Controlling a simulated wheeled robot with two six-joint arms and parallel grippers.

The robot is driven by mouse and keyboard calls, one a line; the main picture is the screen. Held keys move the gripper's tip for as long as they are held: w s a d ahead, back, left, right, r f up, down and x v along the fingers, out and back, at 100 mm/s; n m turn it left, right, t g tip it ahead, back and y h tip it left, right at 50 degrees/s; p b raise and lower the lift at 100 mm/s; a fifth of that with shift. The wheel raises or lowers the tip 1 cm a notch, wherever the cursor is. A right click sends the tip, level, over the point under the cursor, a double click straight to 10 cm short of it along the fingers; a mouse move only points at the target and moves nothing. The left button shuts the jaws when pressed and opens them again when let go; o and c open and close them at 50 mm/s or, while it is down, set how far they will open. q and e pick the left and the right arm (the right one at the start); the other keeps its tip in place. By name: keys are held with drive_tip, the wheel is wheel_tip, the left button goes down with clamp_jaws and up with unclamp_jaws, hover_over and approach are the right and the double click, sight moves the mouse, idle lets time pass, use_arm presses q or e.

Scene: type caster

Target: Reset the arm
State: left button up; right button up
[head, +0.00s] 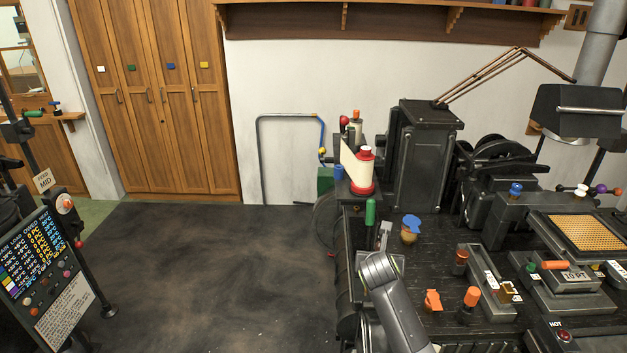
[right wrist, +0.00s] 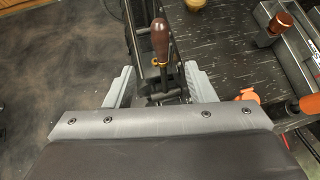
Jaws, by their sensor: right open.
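My right arm (head: 395,305) comes in from the bottom of the head view, over the left edge of the dark machine bench. In the right wrist view my right gripper (right wrist: 160,84) is open, with one grey finger on each side. A lever with a brown handle (right wrist: 160,40) and a brass collar stands between and beyond the fingers. The fingers look apart from it; I cannot tell how deep it sits between them. In the head view my wrist seems to hide this lever. My left gripper is not in view.
A green handle (head: 370,212) stands just beyond my right wrist. A blue-topped brass knob (head: 411,229), an orange knob (head: 432,300) and an orange-capped post (head: 471,297) are to its right. A panel of readouts (head: 35,262) stands at left. The floor (head: 220,260) between is clear.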

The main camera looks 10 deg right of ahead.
drive_tip(key=s+d+f+m+g, duration=0.1)
drive_tip(key=s+f+m, duration=0.2)
drive_tip(key=s+m, duration=0.25)
drive_tip(key=s+f+m+g+y, duration=0.1)
drive_tip(key=s+f+m, duration=0.1)
drive_tip(key=s+m, duration=0.35)
drive_tip(key=s+d+f+m+g, duration=0.1)
drive_tip(key=s+f+m, duration=0.25)
drive_tip(key=s, duration=0.45)
drive_tip(key=s+a+r+m+g+y, duration=0.2)
drive_tip(key=s+m+g, duration=0.1)
drive_tip(key=s+m, duration=1.7)
drive_tip(key=s+d+f+n+g+b, duration=0.1)
drive_tip(key=s+f+b, duration=0.15)
drive_tip(key=f, duration=1.25)
drive_tip(key=s+d+f+n+b, duration=0.1)
drive_tip(key=f+n+b, duration=0.15)
drive_tip(key=f, duration=1.25)
drive_tip(key=s+f+b, duration=0.2)
drive_tip(key=s+f, duration=0.5)
drive_tip(key=f, duration=0.3)
drive_tip(key=s+a+f+m+g+y+b, duration=0.1)
drive_tip(key=s+f+b, duration=0.2)
drive_tip(key=s+f, duration=0.5)
wheel_tip(320, 180, down, 3)
drive_tip(key=shift+a+r, duration=0.2)
